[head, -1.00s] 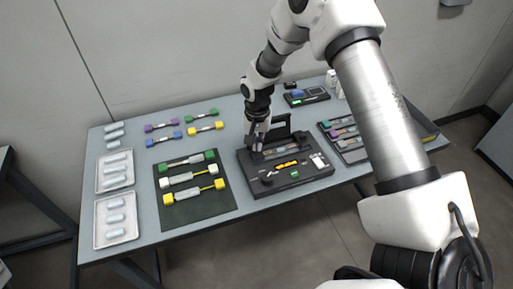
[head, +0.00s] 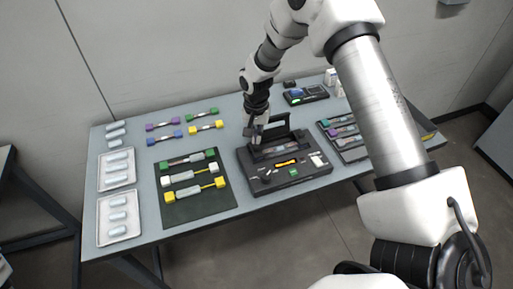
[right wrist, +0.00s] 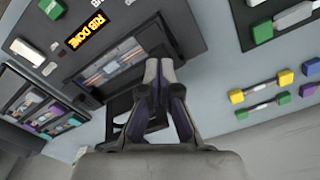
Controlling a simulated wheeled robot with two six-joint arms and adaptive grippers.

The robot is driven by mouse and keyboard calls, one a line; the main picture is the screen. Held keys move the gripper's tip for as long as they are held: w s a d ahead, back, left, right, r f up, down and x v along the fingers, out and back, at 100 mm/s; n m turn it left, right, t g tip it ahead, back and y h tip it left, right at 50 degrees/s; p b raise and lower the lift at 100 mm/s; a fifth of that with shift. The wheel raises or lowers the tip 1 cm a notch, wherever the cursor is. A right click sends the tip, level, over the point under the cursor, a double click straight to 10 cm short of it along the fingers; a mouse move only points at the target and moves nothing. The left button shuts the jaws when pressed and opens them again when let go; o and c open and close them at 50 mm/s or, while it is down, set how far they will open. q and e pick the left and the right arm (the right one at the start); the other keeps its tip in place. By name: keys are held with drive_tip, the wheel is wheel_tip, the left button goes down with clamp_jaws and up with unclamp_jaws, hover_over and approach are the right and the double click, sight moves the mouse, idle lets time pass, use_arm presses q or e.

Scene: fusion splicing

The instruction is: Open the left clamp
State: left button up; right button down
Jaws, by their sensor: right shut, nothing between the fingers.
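The black fusion splicer (head: 310,176) sits on the table with its hinged lid (head: 277,124) standing raised at the back. My right gripper (head: 252,132) is shut and empty, above the rear left part of the splicer. In the right wrist view its fingertips (right wrist: 158,72) meet beside the bay (right wrist: 108,66). The left clamp is too small and partly covered to tell its state. My left gripper is not in view.
A dark mat (head: 193,210) with several coloured fibre holders lies left of the splicer. White trays (head: 118,236) stand at the far left. A holder rack (head: 352,150) stands at the right, and a small device (head: 306,95) stands behind.

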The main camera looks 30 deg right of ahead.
wheel_tip(320, 180, up, 8)
drive_tip(key=w+p, duration=0.2)
drive_tip(key=p, duration=0.4)
drive_tip(key=shift+w+d, duration=0.35)
drive_tip(key=shift+w, duration=0.05)
idle(0.5)
